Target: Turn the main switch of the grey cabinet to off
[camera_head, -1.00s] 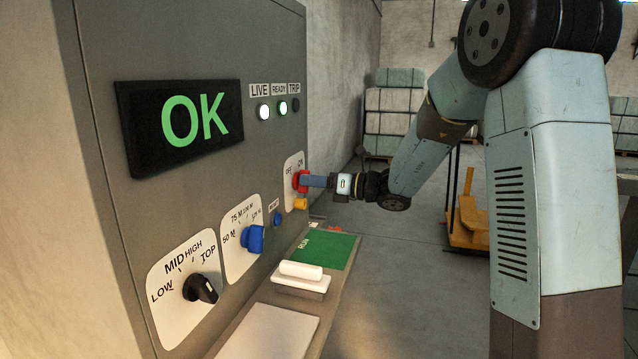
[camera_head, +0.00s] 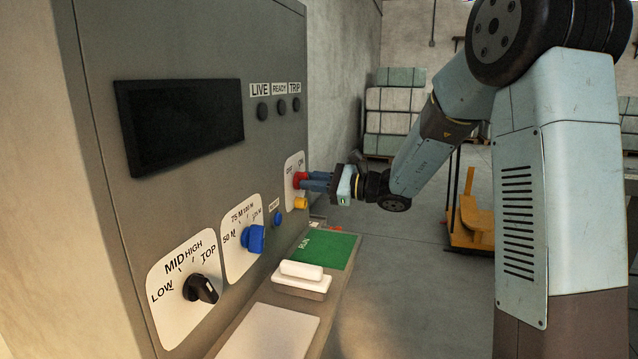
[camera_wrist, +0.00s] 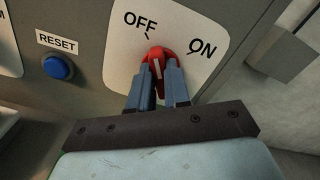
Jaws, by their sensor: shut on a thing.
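The grey cabinet (camera_head: 215,55) fills the left of the head view. Its red main switch (camera_wrist: 157,57) sits on a white plate marked OFF and ON; it also shows in the head view (camera_head: 298,180). In the wrist view the knob's pale line points up towards the OFF mark. My gripper (camera_wrist: 158,75) is shut on the red knob, one blue finger on each side; it also shows in the head view (camera_head: 310,182). The display (camera_head: 180,122) is black, and the LIVE, READY and TRIP lamps (camera_head: 281,106) are all dark.
A blue RESET button (camera_wrist: 57,67) is left of the switch plate. Below are a blue selector (camera_head: 253,239), a black selector (camera_head: 201,288) and a shelf with a green mat (camera_head: 328,249) and a white block (camera_head: 301,270). A yellow pallet truck (camera_head: 478,225) stands behind my arm.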

